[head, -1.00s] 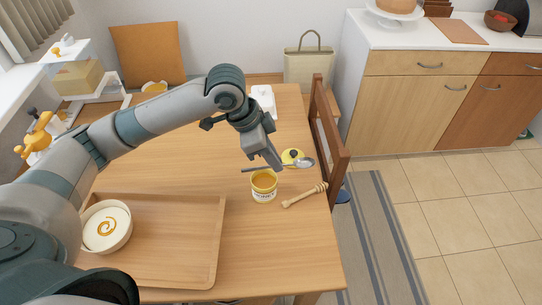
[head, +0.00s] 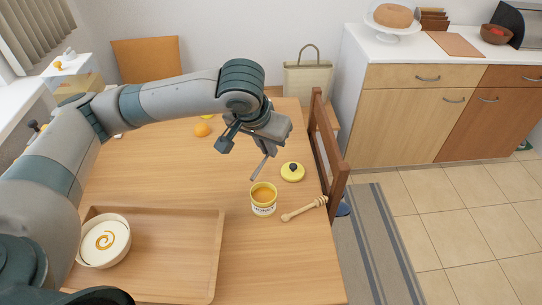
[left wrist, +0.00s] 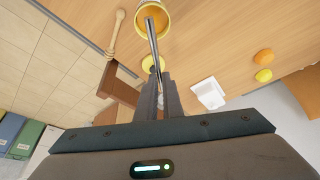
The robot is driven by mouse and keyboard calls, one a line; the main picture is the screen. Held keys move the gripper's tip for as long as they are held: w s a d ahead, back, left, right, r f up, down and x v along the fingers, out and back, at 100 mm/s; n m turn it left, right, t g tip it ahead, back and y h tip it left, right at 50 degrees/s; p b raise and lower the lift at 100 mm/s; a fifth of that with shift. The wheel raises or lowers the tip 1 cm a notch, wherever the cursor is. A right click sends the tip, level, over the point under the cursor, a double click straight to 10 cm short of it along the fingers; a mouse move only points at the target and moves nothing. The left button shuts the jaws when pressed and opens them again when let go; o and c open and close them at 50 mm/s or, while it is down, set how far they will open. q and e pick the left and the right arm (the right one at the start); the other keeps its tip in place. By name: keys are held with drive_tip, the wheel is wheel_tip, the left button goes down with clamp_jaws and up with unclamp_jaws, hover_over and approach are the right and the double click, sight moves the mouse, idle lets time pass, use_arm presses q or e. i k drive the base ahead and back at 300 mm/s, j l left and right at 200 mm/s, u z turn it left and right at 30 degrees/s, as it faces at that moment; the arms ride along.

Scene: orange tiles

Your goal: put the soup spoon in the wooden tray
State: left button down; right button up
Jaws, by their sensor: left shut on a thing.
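My left gripper (head: 270,149) is shut on the soup spoon and holds it above the table's far right part. The spoon (head: 261,169) shows as a thin grey handle slanting down from the fingers, above and behind the honey jar. Its bowl is hidden in the head view. In the left wrist view the spoon (left wrist: 153,42) runs out from between the fingertips (left wrist: 161,82) across the jar's edge. The wooden tray (head: 180,245) lies at the table's near left, well apart from the gripper. My right gripper is not in view.
A cream-filled bowl (head: 103,252) stands at the tray's left; the tray's middle and right are bare. An open honey jar (head: 264,204), yellow lid (head: 292,173) and honey dipper (head: 304,209) are at the right. An orange (head: 202,130) lies behind. A chair (head: 325,150) borders the table's right edge.

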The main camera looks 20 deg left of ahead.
sight(184, 252)
drive_tip(key=i+l, duration=0.1)
drive_tip(key=l, duration=0.35)
drive_tip(key=i+l, duration=0.1)
drive_tip(key=l, duration=0.35)
drive_tip(key=i+l, duration=0.1)
drive_tip(key=l, duration=0.35)
drive_tip(key=i+l, duration=0.15)
drive_tip(key=l, duration=0.3)
drive_tip(key=i+l, duration=0.1)
drive_tip(key=l, duration=0.35)
drive_tip(key=u, duration=1.6)
